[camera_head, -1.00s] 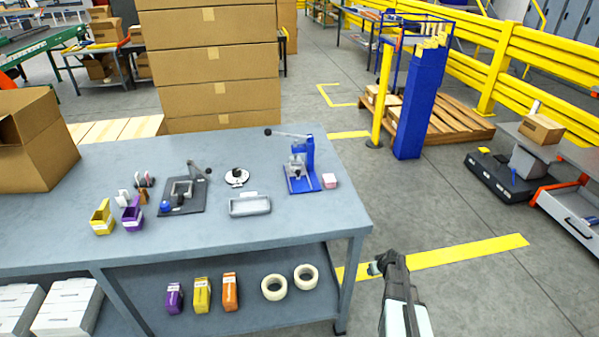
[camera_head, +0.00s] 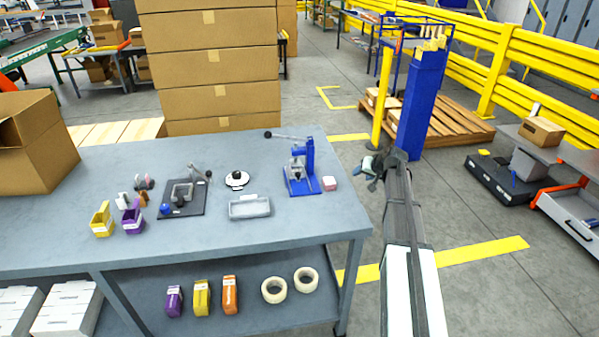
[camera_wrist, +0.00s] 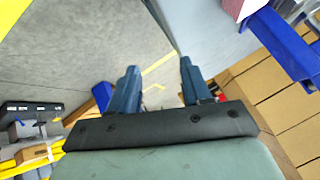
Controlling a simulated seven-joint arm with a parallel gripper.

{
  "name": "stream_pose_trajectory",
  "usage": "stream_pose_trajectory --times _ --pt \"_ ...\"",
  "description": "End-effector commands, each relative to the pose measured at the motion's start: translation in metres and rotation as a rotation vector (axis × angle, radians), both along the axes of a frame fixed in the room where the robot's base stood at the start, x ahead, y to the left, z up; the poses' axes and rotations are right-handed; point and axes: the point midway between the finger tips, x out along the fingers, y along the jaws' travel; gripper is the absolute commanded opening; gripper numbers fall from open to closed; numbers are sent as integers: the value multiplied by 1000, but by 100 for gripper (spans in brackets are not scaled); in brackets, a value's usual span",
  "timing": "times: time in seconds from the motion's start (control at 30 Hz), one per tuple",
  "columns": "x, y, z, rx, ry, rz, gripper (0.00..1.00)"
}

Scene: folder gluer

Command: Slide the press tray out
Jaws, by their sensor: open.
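A blue press (camera_head: 311,155) with a long lever stands near the right end of the grey workbench (camera_head: 265,265). Its low blue base (camera_head: 303,190) rests on the bench top; I cannot make out a separate tray in it. Part of the blue press also shows at the upper right of the wrist view (camera_wrist: 285,42). My gripper (camera_head: 371,166) is open and empty, in the air just off the bench's right end, to the right of the press and apart from it. Its two dark blue fingers (camera_wrist: 160,82) show spread in the wrist view, with nothing between them.
A small pink block (camera_head: 329,183) sits just right of the press base. A grey shallow tray (camera_head: 250,207), a white round dispenser (camera_head: 237,179) and a dark plate with a lever device (camera_head: 183,198) lie to the left. A blue column (camera_head: 420,105) stands behind my gripper.

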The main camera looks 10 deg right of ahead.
Motion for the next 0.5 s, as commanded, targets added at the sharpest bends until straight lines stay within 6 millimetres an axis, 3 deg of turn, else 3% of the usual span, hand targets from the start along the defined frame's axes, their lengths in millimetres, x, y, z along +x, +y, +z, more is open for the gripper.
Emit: stream_pose_trajectory --times 0.03,0.1,0.3,0.5 --pt "8 24 20 -27 10 58 48" --pt "13 55 41 -78 39 147 48" --pt "14 140 88 -242 126 401 48" --pt "5 194 122 -361 189 568 48"
